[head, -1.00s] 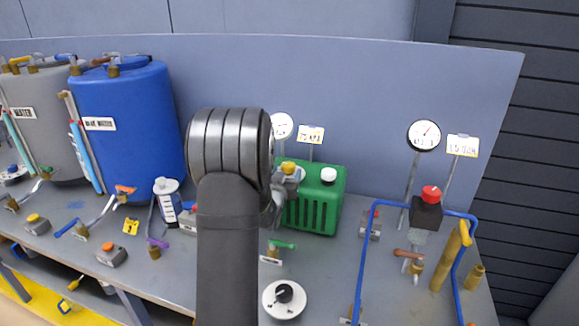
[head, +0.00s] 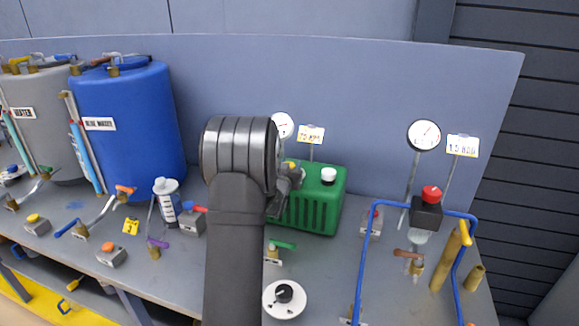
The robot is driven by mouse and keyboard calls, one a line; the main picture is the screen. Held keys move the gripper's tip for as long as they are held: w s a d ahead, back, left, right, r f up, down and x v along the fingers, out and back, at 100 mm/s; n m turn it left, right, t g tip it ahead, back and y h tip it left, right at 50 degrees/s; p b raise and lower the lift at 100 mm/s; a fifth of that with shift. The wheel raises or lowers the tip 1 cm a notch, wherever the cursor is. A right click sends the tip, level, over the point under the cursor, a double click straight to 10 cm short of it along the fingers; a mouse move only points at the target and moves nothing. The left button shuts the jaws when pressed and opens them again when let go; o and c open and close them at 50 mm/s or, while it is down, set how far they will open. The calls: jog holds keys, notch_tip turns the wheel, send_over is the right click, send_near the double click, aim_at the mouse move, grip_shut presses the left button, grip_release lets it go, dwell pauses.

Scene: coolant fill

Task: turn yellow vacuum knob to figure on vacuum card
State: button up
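The yellow vacuum knob (head: 291,165) sits on top of the green pump box (head: 318,205), at its left end. My arm covers part of it, so its setting cannot be read. The vacuum card (head: 311,134) stands behind the box on a thin post; its print is too small to read surely. A round gauge (head: 285,124) beside the card is partly hidden by my arm. My gripper (head: 287,184) is at the left end of the green box, close to the yellow knob. Its fingers are mostly hidden, so I cannot tell whether they are open or touching the knob.
A white cap (head: 328,175) is on the green box's right end. A green-handled valve (head: 282,245) and white dial (head: 285,299) stand in front. Blue pipes (head: 365,250), a red knob (head: 431,192) and another gauge (head: 424,135) are at right. A blue tank (head: 130,130) stands left.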

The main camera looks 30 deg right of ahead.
jog(key=shift+s+m+g+h, duration=0.1)
jog(key=shift+m+g+h, duration=0.7)
jog(key=shift+g+h, duration=0.1)
jog(key=o, duration=1)
jog(key=v, duration=1.7)
jog(key=shift+s+a, duration=0.1)
jog(key=shift+s, duration=0.1)
jog(key=x, duration=1.7)
jog(key=shift+w+d, duration=0.2)
